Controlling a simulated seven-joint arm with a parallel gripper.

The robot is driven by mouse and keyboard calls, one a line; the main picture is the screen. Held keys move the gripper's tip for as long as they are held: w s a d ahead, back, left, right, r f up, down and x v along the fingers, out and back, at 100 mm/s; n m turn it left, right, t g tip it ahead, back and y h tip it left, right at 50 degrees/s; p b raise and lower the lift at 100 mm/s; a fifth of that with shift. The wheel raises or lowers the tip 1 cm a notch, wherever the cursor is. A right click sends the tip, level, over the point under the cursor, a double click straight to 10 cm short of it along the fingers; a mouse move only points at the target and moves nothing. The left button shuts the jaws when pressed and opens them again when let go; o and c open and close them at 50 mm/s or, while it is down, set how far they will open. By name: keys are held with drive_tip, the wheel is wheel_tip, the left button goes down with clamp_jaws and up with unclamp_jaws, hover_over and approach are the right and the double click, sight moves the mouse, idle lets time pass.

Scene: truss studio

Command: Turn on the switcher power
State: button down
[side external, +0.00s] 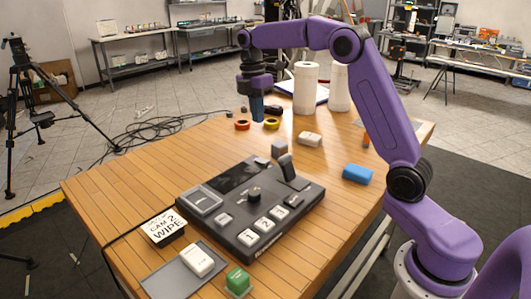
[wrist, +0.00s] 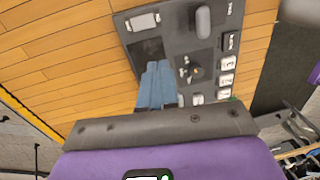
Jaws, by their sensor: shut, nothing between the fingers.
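The switcher (side external: 240,235) is a dark slanted panel on the wooden table. It has a dark screen (side external: 232,177), numbered white keys (side external: 253,238), a lever (side external: 287,167) and a small grey rocker-like part (side external: 262,161) at its far edge. In the wrist view a light rocker (wrist: 143,21) sits at the panel's upper left, beside the lever (wrist: 203,21). I cannot read its label or tell its position. My gripper (side external: 257,118) points down beyond the switcher's far edge, apart from it. Its blue fingers (wrist: 158,66) are shut and empty, hiding part of the panel in the wrist view.
Tape rolls (side external: 242,125) and paper rolls (side external: 306,88) stand farther back.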

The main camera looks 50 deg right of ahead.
sight(266, 161)
drive_tip(key=d, duration=0.1)
drive_tip(key=w+d, duration=0.1)
drive_tip(key=d, duration=0.1)
drive_tip(key=shift+w, duration=0.15)
drive_tip(key=shift+f, duration=0.15)
drive_tip(key=f, duration=0.4)
drive_tip(key=s+f, duration=0.1)
drive_tip(key=f, duration=0.8)
drive_tip(key=shift+s+a+f, duration=0.1)
drive_tip(key=shift+s+f, duration=0.3)
drive_tip(key=shift+s+f, duration=0.1)
drive_tip(key=shift+f, duration=0.15)
drive_tip(key=shift+w, duration=0.2)
